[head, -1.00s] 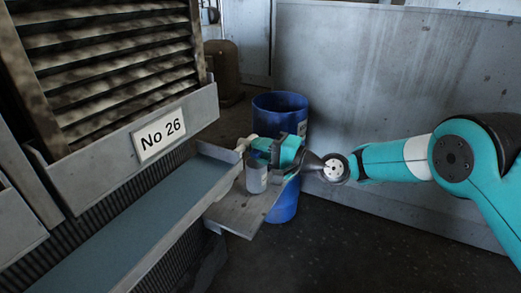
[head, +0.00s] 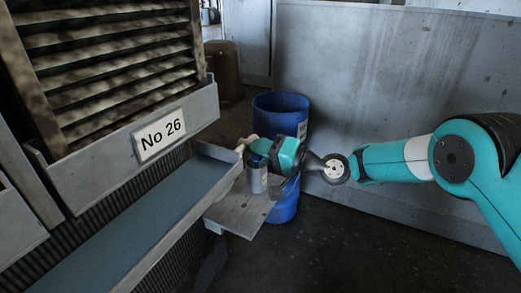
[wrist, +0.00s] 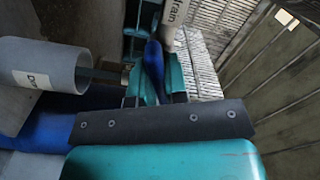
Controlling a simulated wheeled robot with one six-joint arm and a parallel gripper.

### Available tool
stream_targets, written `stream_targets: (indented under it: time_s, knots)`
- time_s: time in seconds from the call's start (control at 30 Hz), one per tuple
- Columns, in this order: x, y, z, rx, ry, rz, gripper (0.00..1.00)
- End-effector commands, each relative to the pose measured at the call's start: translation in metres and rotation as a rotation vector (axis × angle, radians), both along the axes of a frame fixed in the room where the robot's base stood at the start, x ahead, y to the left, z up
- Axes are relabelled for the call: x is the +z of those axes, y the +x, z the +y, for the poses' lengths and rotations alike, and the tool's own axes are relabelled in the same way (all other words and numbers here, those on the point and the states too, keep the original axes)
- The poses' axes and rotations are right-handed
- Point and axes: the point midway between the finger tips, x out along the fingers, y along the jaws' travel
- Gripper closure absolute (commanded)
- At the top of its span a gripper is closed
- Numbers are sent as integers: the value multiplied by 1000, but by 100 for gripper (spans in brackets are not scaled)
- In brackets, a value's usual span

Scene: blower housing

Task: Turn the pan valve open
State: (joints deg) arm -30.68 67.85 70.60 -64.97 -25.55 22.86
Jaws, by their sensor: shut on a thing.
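The pan (head: 150,215) is a long blue-grey trough along the louvred unit, with a pale pipe stub (head: 246,140) at its far end. The wrist view shows a white pipe (wrist: 175,14) lettered "rain". The pan valve's blue handle (wrist: 154,58) is beside this pipe. My gripper (wrist: 160,82) is shut on the handle, with a teal finger on each side. In the head view my gripper (head: 262,148) is at the pan's far end, and it hides most of the valve. How far the valve is turned I cannot tell.
A grey can (head: 257,182) stands on a small shelf (head: 238,218) just below my gripper; it also shows in the wrist view (wrist: 45,68). A blue drum (head: 280,102) stands close behind. A grey wall panel (head: 400,110) is behind my arm. Dark floor lies open in front.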

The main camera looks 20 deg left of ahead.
Motion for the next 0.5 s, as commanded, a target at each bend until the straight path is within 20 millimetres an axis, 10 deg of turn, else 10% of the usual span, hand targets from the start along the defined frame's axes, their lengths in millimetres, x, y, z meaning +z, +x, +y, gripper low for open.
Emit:
stream_targets:
  time_s: [0.5]
  knots:
    - [-3,1,-1,-1,-40,-486,100]
